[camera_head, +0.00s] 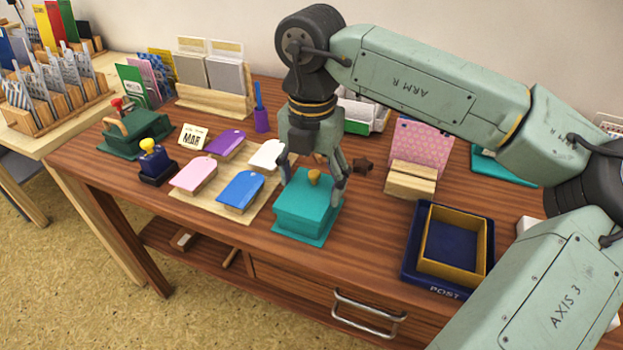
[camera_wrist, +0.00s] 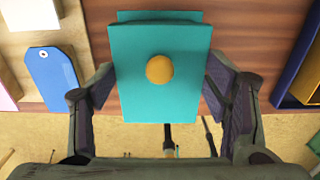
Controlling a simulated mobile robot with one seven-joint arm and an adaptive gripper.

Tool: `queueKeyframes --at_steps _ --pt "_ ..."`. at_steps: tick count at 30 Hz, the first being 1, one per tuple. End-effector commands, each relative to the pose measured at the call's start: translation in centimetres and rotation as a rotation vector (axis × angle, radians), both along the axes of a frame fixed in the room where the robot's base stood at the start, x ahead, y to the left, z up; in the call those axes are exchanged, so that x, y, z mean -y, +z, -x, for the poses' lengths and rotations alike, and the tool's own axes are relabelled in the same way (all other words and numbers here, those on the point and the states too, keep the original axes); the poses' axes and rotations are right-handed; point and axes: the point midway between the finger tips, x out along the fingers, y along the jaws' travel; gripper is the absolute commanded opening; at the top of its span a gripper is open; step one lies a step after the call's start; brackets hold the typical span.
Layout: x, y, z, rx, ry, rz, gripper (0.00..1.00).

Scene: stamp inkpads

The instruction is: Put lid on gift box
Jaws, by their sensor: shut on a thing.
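A teal lid (camera_head: 314,190) with a round yellow-orange knob is at the front edge of the wooden table. A teal box body (camera_head: 302,221) with a wider flat base shows directly under it. I cannot tell whether the lid is fully seated. In the wrist view the lid (camera_wrist: 160,98) fills the middle, with a teal strip of the part below showing past its far edge. My gripper (camera_head: 314,178) points down, with one finger on each side of the lid.
Left of the lid, a wooden board (camera_head: 228,219) carries several coloured tags. A navy POST tray (camera_head: 413,275) with a wooden frame stands to the right. A wooden holder (camera_head: 410,182) with pink cards is behind it. A teal flat piece (camera_head: 487,166) lies farther right, partly hidden by my arm.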

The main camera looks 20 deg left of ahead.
Motion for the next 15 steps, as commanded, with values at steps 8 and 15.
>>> queueKeyframes --at_steps 8,15 --pt "0.00 -0.07 0.00 0.000 0.000 0.000 0.51" --pt "0.01 -0.34 -0.01 0.001 0.000 0.001 0.51"
